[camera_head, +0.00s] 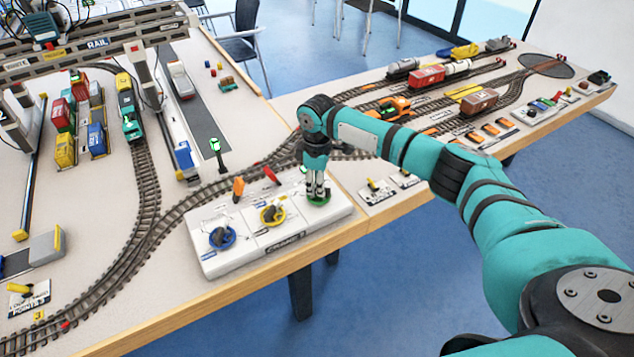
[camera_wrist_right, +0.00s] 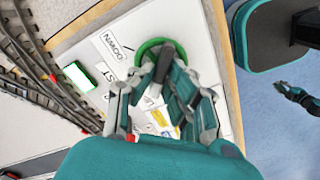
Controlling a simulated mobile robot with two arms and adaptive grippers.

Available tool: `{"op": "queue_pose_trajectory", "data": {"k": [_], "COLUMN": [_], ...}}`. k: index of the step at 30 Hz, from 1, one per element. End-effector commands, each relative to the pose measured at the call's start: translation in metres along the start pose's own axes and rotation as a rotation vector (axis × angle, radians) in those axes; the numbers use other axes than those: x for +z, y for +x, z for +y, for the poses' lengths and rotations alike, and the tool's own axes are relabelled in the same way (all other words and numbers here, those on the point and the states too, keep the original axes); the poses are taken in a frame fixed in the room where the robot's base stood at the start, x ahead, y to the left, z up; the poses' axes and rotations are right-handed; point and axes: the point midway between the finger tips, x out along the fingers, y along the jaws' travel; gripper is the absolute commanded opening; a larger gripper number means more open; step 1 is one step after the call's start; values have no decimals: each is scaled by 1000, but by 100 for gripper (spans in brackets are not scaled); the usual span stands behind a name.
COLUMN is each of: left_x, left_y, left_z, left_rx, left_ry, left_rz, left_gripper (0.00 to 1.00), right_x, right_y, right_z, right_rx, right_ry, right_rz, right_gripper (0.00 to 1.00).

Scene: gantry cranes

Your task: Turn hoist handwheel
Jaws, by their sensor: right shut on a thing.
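The green hoist handwheel (camera_head: 326,200) is at the right end of a white control panel (camera_head: 250,265). My right gripper (camera_head: 316,194) points down over it, its fingers shut on the wheel's dark middle part. In the right wrist view, the green rim (camera_wrist_right: 147,46) shows around the tips of my right gripper (camera_wrist_right: 162,62), which hide part of the wheel. Printed labels lie beside it, one reading DOWN. A small teal and dark part, likely my left gripper (camera_wrist_right: 298,97), shows at the right edge of that view, too small to read its jaws.
A yellow handwheel (camera_head: 272,215) and a blue handwheel (camera_head: 222,238) sit left on the same panel. Curved track (camera_head: 145,200) runs behind the panel. The wooden table edge (camera_head: 330,240) is in front.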

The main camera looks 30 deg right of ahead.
Motion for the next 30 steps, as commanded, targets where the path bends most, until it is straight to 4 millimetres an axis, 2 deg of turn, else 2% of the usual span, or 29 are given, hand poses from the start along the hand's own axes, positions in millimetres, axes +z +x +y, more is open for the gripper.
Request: {"op": "queue_pose_trajectory", "data": {"k": [8, 15, 21, 30], "left_x": [-3, -6, -8, -9], "left_y": [-39, -70, -89, -105], "left_z": [-1, -1, -2, -2], "left_rx": [0, 0, 0, 0], "left_ry": [0, 0, 0, 0], "left_rz": [0, 0, -1, -1], "left_gripper": [0, 0, 0, 0], "right_x": [0, 0, 0, 0], "right_y": [-7, -6, -5, -3], "right_z": [-1, 0, 1, 3], "right_rx": [-4, -5, -4, -2], "right_ry": [172, 388, 553, 732], "right_rz": [-1, -1, 0, 1], "right_gripper": [0, 0, 0, 0]}}
